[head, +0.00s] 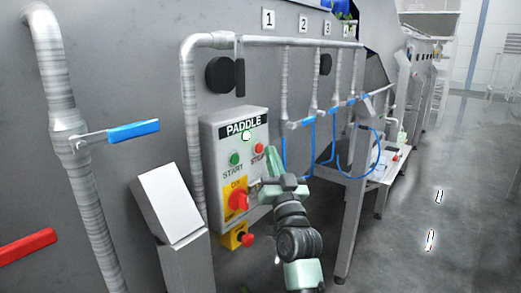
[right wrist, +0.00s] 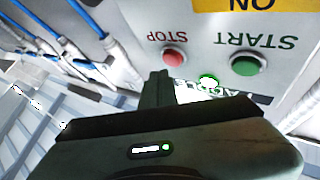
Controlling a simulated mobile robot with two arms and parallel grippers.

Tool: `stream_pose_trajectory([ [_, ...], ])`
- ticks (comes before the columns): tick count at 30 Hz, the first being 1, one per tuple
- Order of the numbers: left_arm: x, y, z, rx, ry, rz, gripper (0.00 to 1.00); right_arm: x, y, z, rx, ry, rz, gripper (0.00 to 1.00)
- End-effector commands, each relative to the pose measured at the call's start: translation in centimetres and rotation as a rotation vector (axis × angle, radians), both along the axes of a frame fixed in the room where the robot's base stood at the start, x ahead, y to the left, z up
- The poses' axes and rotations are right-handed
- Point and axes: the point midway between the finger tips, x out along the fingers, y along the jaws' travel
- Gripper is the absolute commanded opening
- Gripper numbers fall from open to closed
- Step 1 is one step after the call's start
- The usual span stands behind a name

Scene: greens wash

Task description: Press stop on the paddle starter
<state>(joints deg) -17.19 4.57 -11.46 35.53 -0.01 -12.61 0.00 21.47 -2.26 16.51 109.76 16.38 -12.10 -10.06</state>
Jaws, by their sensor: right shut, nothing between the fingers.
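The paddle starter (head: 212,150) is a grey box on the machine's wall, labelled PADDLE. It has a green lamp (head: 246,135), a green START button (head: 235,158), a red STOP button (head: 258,148) and a red rotary knob (head: 238,200) on a yellow ON plate. My right gripper (head: 270,160) is shut and empty, its fingertips just right of the STOP button. In the right wrist view, upside down, the fingers (right wrist: 158,82) end beside the STOP button (right wrist: 174,57). I cannot tell whether they touch the box. My left gripper is not in view.
Blue-handled valves (head: 308,120) and blue hoses are to the right. Open floor (head: 440,180) lies further right.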

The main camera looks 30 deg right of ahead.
Motion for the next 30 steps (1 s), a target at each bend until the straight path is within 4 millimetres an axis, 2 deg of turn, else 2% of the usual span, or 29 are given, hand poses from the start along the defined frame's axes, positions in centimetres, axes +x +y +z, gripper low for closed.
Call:
stream_pose_trajectory([
  [6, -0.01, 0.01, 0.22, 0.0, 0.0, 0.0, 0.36, 0.66, 0.3, 0.05, 0.001, 0.001, 0.001, 0.0],
  [30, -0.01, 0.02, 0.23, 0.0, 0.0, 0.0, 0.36, 1.12, 0.5, 0.05, 0.001, 0.0, 0.0, 0.0],
])
